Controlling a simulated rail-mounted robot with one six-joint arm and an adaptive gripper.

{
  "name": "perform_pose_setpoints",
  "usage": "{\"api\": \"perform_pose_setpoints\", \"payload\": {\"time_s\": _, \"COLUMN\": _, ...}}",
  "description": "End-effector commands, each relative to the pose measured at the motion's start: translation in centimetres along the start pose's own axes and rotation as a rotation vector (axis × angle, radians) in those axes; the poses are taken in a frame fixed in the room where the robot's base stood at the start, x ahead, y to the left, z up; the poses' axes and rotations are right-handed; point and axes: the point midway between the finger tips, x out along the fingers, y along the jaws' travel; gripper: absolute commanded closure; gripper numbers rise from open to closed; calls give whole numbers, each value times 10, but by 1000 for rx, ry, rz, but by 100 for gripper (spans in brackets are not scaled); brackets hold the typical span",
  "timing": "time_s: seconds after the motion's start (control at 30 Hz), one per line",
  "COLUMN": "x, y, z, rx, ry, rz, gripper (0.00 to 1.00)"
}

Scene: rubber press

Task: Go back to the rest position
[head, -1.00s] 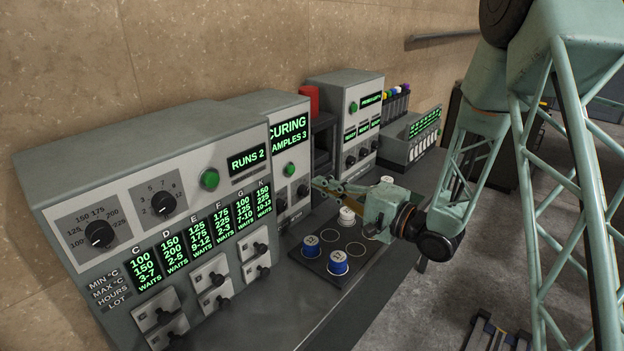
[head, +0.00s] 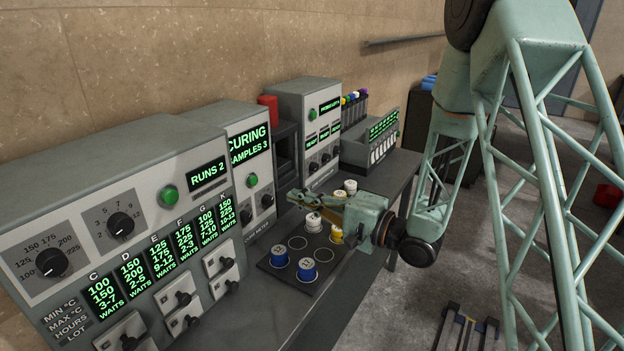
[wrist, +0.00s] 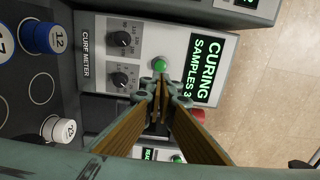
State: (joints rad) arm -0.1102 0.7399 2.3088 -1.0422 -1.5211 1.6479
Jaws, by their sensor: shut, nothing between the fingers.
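My gripper (head: 294,196) is shut with nothing in it, its tan fingers pointing left towards the machines. In the wrist view the fingertips (wrist: 159,88) overlap the face of the curing machine, just below its green button (wrist: 160,64) in the picture. I cannot tell whether they touch it. In the head view the curing machine (head: 246,130) reads "CURING SAMPLES 3" and the fingertips lie to its right, above the black sample tray (head: 276,268).
Blue-sided samples (head: 306,270), a white one (head: 313,222) and yellow ones stand on the tray below my gripper. A machine reading "RUNS 2" (head: 120,200) stands at left. Another machine (head: 305,100) and a tube rack (head: 352,108) stand behind. Open floor (head: 410,300) lies right of the bench.

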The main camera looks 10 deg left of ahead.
Motion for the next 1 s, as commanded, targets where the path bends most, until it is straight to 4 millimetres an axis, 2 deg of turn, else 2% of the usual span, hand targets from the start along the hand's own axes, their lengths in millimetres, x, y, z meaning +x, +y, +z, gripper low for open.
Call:
{"api": "perform_pose_setpoints", "payload": {"time_s": 0.27, "x": -3, "y": -7, "z": -12, "rx": -71, "ry": 37, "rz": 47, "gripper": 100}}
{"api": "perform_pose_setpoints", "payload": {"time_s": 0.47, "x": -12, "y": -16, "z": -30, "rx": -178, "ry": 94, "rz": 125, "gripper": 100}}
{"api": "perform_pose_setpoints", "payload": {"time_s": 0.77, "x": -36, "y": -32, "z": -62, "rx": -343, "ry": 189, "rz": 269, "gripper": 100}}
{"api": "perform_pose_setpoints", "payload": {"time_s": 1.0, "x": -64, "y": -47, "z": -84, "rx": -456, "ry": 256, "rz": 389, "gripper": 100}}
